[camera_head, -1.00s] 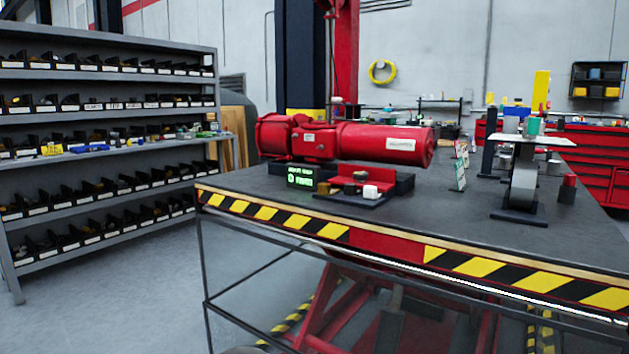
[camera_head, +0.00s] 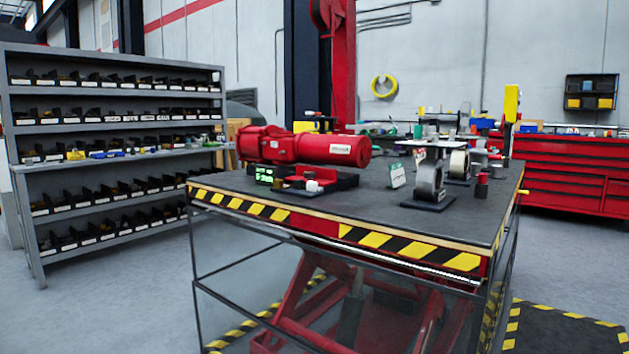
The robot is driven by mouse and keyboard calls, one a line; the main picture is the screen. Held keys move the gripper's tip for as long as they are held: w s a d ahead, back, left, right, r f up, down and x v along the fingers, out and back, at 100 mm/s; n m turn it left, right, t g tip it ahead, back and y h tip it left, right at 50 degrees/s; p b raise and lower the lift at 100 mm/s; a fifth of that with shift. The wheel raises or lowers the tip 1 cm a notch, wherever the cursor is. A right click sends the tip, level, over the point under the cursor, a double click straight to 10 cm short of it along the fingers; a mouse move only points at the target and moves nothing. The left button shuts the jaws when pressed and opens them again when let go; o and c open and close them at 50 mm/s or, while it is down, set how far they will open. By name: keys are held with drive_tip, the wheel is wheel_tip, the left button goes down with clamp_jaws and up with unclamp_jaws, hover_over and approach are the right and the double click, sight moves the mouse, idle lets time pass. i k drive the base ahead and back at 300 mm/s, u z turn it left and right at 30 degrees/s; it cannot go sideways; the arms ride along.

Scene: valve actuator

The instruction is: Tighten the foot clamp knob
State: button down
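A red valve actuator (camera_head: 300,149) lies on its side on the dark top of a lift table (camera_head: 345,207). A small green-lit display (camera_head: 264,175) stands at its front left. A tray (camera_head: 343,181) with small red, dark and white parts sits in front of the actuator. I cannot make out the foot clamp knob at this distance. My gripper is not in view.
A grey shelf rack (camera_head: 55,186) with several rows of black bins stands at left. A ring-shaped part on a stand (camera_head: 430,178) is on the table's right. A red tool cabinet (camera_head: 575,171) stands behind.

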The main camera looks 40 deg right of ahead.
sight(309, 175)
drive_tip(key=z, duration=1.05)
drive_tip(key=i, duration=0.5)
drive_tip(key=u, duration=1.65)
drive_tip(key=i, duration=2)
drive_tip(key=z, duration=2.6)
